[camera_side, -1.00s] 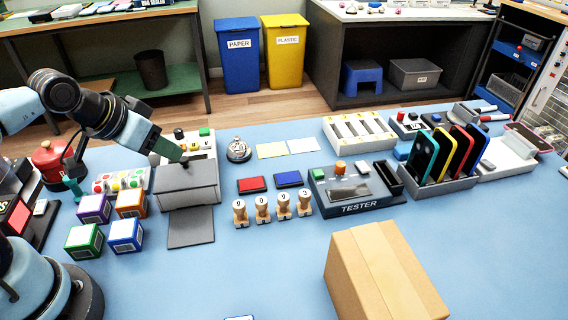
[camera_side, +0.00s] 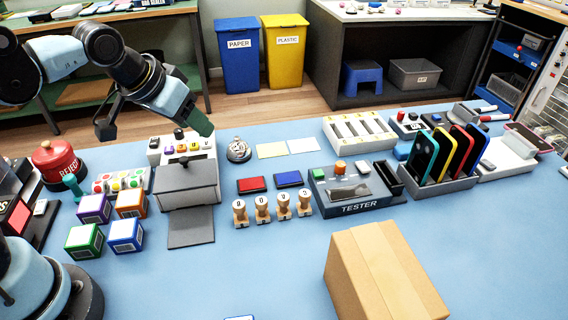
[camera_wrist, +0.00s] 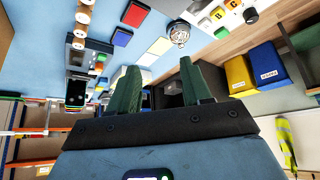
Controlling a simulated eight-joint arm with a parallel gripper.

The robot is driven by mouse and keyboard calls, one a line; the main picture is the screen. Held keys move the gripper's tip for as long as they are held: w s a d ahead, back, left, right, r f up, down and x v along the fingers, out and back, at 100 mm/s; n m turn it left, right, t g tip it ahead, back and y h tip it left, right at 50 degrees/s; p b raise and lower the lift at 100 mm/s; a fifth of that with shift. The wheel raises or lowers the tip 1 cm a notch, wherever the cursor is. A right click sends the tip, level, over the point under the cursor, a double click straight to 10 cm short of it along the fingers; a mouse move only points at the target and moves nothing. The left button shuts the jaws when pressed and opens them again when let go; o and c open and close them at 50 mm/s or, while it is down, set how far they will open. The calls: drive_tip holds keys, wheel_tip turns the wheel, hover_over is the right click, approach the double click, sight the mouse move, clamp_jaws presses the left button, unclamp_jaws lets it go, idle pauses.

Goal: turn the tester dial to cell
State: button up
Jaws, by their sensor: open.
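The tester (camera_side: 358,208) is a dark slate box with a white TESTER label, right of the middle in the side view. An orange knob (camera_side: 340,166), which looks like its dial, stands at its back edge, with a green button (camera_side: 318,174) to the left. Which setting the knob points to is too small to read. My gripper (camera_side: 202,124) is up in the air, left of the tester and well apart from it, above the back of the grey lidded box. In the wrist view its two green fingers (camera_wrist: 159,75) are spread with nothing between them.
A bell (camera_side: 238,150) is near my gripper.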

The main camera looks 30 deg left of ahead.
drive_tip(key=w+d+r+g, duration=0.1)
drive_tip(key=w+d+r, duration=0.1)
drive_tip(key=w+d, duration=0.8)
drive_tip(key=g, duration=0.1)
approach(341, 163)
drive_tip(key=x, duration=0.8)
drive_tip(key=shift+f, duration=0.3)
drive_tip(key=shift+c, duration=0.5)
clamp_jaws()
